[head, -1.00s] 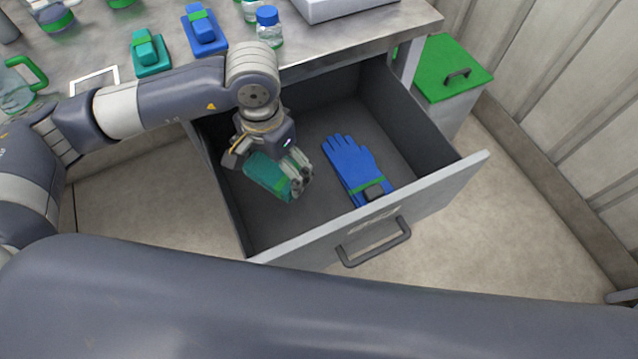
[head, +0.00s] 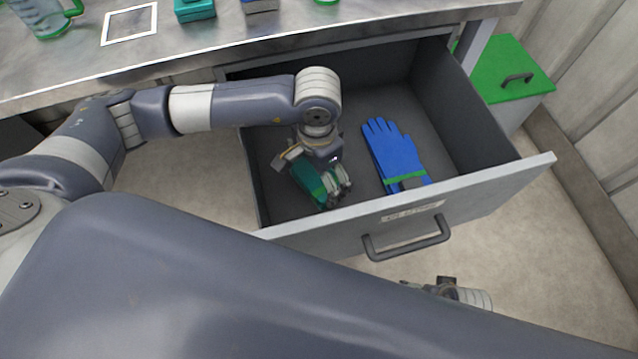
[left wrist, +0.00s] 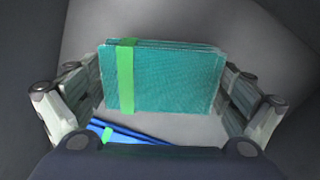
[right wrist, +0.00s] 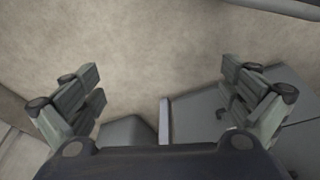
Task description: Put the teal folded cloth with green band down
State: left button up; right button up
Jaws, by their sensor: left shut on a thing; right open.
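The teal folded cloth with green band (head: 310,180) is in my left gripper (head: 330,191), inside the open drawer (head: 480,207) near its left side. In the left wrist view the cloth (left wrist: 170,80) spans between the two fingers of my left gripper (left wrist: 160,95), its green band left of centre. The gripper is shut on it. Whether the cloth touches the drawer floor I cannot tell. My right gripper (head: 432,287) shows partly in front of the drawer, low, behind my own body. In the right wrist view my right gripper (right wrist: 165,100) is open and empty.
Blue gloves with a green band (head: 395,155) lie in the drawer, right of the cloth. The drawer has a front handle (head: 408,240). A green-lidded bin (head: 505,75) stands at the right. The worktop (head: 60,75) above holds a jug and a white square outline (head: 130,24).

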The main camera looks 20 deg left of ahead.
aim_at(318, 175)
pick_arm(q)
notch_tip(318, 175, down, 4)
jog(key=shift+b, duration=0.8)
jog(key=shift+f, duration=0.15)
pick_arm(e)
jog(key=w+v, duration=0.1)
jog(key=v, duration=0.5)
jog(key=shift+w+r, duration=0.25)
jog(key=shift+r, duration=0.35)
pick_arm(q)
jog(key=shift+f+b, duration=0.2)
jog(key=shift+b, duration=0.1)
pick_arm(e)
jog(key=shift+r+t, duration=0.3)
jog(key=shift+r, duration=0.2)
pick_arm(q)
jog(key=o, duration=0.6)
jog(key=shift+o, duration=0.2)
pick_arm(e)
jog(key=shift+r, duration=0.2)
pick_arm(q)
jog(key=shift+r, duration=0.1)
notch_tip(318, 175, up, 8)
jog(key=shift+f+p, duration=0.15)
jog(key=shift+p, duration=0.55)
pick_arm(e)
jog(key=x, duration=0.2)
jog(key=s+x, duration=0.1)
jog(key=x, duration=0.1)
jog(key=shift+f, duration=0.45)
